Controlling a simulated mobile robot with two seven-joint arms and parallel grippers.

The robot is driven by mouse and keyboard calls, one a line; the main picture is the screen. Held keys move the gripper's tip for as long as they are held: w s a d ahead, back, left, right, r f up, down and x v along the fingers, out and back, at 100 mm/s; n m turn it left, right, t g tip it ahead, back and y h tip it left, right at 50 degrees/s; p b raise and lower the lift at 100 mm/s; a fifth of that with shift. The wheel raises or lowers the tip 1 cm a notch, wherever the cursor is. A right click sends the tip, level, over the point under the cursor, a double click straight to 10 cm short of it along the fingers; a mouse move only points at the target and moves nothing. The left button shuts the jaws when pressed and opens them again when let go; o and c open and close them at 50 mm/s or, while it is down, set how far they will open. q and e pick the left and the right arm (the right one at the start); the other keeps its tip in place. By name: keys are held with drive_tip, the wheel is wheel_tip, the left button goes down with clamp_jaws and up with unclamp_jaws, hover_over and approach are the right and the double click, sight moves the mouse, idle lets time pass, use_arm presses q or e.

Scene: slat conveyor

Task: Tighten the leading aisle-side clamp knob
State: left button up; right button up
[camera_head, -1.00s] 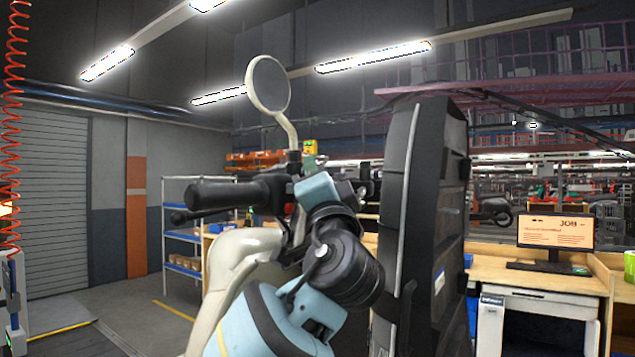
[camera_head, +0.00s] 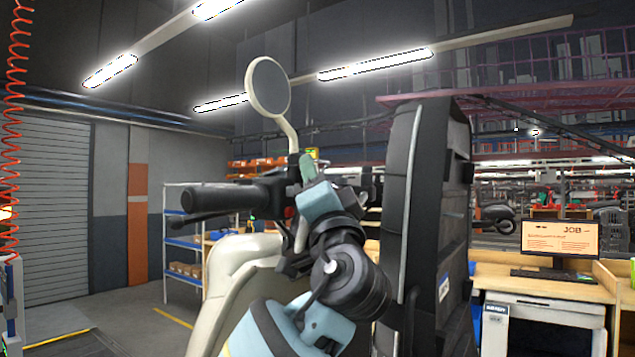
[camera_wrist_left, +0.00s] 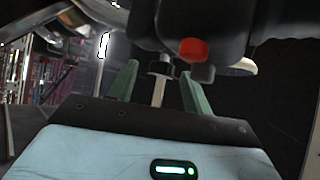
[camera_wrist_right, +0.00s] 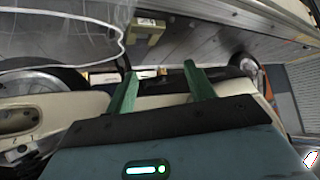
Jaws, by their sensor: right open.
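The cream scooter (camera_head: 232,270) stands close in front of me, with its black handlebar grip (camera_head: 228,197) and round mirror (camera_head: 268,87). My left gripper (camera_head: 308,168) is raised at the handlebar. In the left wrist view its green fingers (camera_wrist_left: 158,88) are apart, with a thin pale stem and black knob-like part (camera_wrist_left: 160,69) between or behind them; I cannot tell whether they touch. A red button (camera_wrist_left: 193,48) is just above. My right gripper (camera_wrist_right: 158,92) is open, low over cream bodywork, and out of the head view. I cannot pick out the clamp knob for certain.
A tall dark panelled unit (camera_head: 430,220) stands right of my left arm. A desk (camera_head: 540,283) with a monitor (camera_head: 560,238) is at the right. In the right wrist view, a yellowish block (camera_wrist_right: 143,31) sits by grey slats (camera_wrist_right: 220,40), with wheels nearby. Floor at left is clear.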

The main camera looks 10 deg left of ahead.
use_arm(q)
drive_tip(key=shift+s, duration=0.1)
use_arm(e)
drive_tip(key=shift+d, duration=0.15)
use_arm(q)
drive_tip(key=b+v, duration=0.1)
drive_tip(key=v, duration=0.6)
drive_tip(key=shift+s+f, duration=0.25)
use_arm(e)
drive_tip(key=shift+s+a+f, duration=0.25)
drive_tip(key=shift+s+f, duration=0.45)
drive_tip(key=shift+f, duration=0.3)
use_arm(q)
drive_tip(key=shift+d, duration=0.1)
